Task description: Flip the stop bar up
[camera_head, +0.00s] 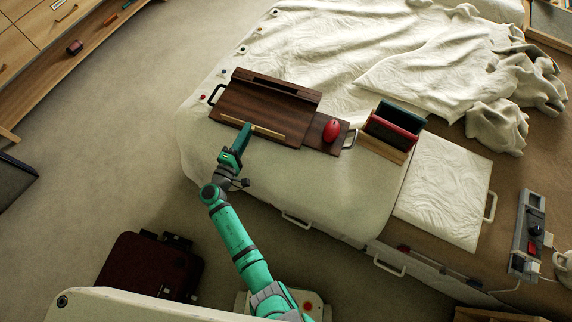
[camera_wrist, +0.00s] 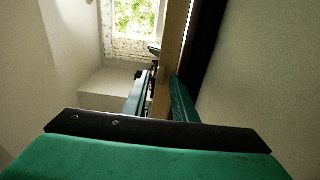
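The stop bar (camera_head: 253,130) is a thin light-wood strip along the near edge of the dark brown wooden lap desk (camera_head: 268,100), which lies on the bed's corner. In the head view it lies low against the board. My gripper (camera_head: 244,131) is at the left part of the bar. In the wrist view, my gripper's green fingers (camera_wrist: 160,97) stand apart, with the light-wood bar (camera_wrist: 172,55) running between them. A narrow gap seems to show beside the left finger. Contact on the right side cannot be told. The dark board (camera_wrist: 205,45) is beyond the right finger.
A red mouse-like object (camera_head: 331,130) sits on the desk's right side. A box with dark and red items (camera_head: 394,130) stands further right. White rumpled bedding (camera_head: 330,40) is behind. A dark red suitcase (camera_head: 150,265) is on the floor; the floor at left is mostly clear.

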